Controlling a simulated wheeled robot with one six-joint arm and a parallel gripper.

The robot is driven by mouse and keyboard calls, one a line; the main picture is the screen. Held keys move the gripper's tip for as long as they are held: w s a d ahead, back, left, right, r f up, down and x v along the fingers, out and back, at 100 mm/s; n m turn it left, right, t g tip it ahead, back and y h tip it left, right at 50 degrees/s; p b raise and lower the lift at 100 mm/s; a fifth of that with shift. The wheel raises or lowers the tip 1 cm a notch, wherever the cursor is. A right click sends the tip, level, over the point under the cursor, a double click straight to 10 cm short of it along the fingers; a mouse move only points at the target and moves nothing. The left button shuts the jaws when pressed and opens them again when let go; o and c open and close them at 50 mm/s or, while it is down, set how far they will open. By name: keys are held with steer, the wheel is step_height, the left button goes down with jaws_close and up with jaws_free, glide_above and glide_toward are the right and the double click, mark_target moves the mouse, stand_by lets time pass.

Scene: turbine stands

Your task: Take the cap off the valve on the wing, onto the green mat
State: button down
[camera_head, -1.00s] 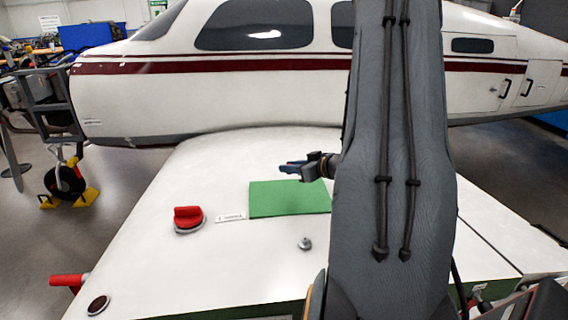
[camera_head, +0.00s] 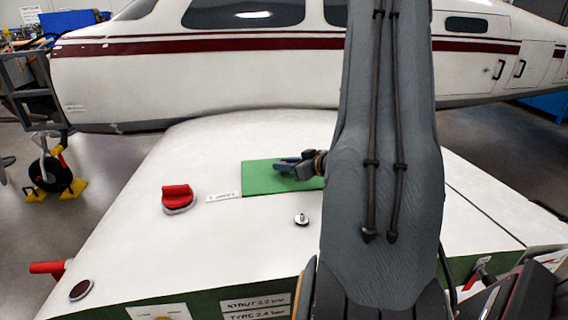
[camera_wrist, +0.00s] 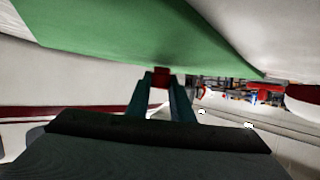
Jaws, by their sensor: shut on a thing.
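The green mat (camera_head: 262,180) lies flat on the white wing; it fills the top of the wrist view (camera_wrist: 110,35), which looks inverted. My gripper (camera_head: 284,164) is just above the mat's far right part in the head view. In the wrist view my gripper's fingers (camera_wrist: 161,82) are shut on a small dark red cap (camera_wrist: 160,77), near the mat. Whether it touches the mat cannot be told. The valve (camera_head: 301,219) is a small metal stem on a round base on the wing, in front of the mat and apart from my gripper.
A dark red round disc (camera_head: 80,290) is at the wing's near left. The aircraft fuselage (camera_head: 200,85) stands behind. My arm hides part of the wing on the right.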

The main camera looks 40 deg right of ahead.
steer(key=shift+f, duration=0.35)
stand_by(0.3)
steer(key=c, duration=1.3)
jaws_free()
steer(key=shift+c, duration=0.2)
steer(key=shift+p+v, duration=2.25)
steer(key=shift+v, duration=1.05)
steer(key=shift+s+r, duration=0.1)
steer(key=shift+s, duration=0.05)
